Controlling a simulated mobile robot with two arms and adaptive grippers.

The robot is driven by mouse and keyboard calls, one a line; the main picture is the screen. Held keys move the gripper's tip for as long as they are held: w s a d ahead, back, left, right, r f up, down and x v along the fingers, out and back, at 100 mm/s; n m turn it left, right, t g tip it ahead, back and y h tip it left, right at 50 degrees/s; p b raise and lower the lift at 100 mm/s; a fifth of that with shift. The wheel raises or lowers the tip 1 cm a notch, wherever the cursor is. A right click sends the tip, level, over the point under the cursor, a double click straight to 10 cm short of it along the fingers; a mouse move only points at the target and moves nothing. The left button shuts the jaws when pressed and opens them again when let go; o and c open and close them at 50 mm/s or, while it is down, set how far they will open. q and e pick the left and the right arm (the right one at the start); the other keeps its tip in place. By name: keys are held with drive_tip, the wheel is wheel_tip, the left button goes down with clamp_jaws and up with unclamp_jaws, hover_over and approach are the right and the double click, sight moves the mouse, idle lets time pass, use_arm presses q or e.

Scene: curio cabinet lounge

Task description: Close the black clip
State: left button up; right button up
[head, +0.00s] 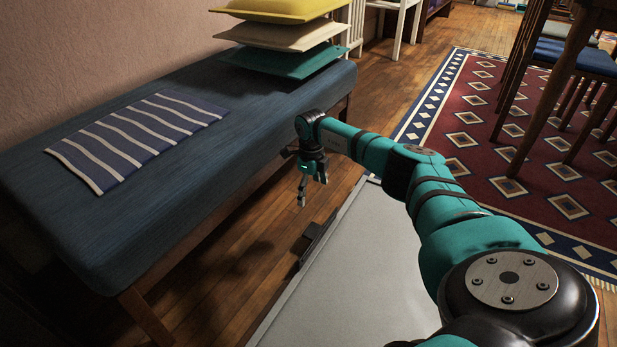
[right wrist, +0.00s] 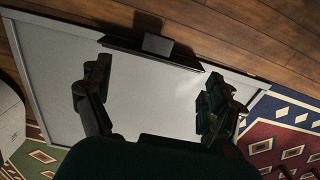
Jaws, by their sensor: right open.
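The black clip (head: 314,240) is a long dark bar on the near-left edge of a large pale grey board (head: 350,270). In the right wrist view the clip (right wrist: 152,50) lies along the board's upper edge, with a squarish lighter part at its middle. I cannot tell how far the clip stands open. My right gripper (head: 312,184) points down above the clip's side of the board, apart from it. In the right wrist view its two dark fingers (right wrist: 155,85) are spread with nothing between them. My left gripper is in neither view.
A blue bench (head: 250,120) with a striped cloth (head: 138,140) and stacked cushions (head: 284,62) stands left of the board. Wooden floor (head: 225,265) shows between them. A patterned red rug (head: 480,120) with a table and chairs lies to the right.

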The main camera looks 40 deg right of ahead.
sight(310, 229)
wheel_tip(310, 229, down, 17)
drive_tip(key=b, duration=1.1)
drive_tip(key=shift+a+r, duration=0.1)
drive_tip(key=shift+r, duration=0.1)
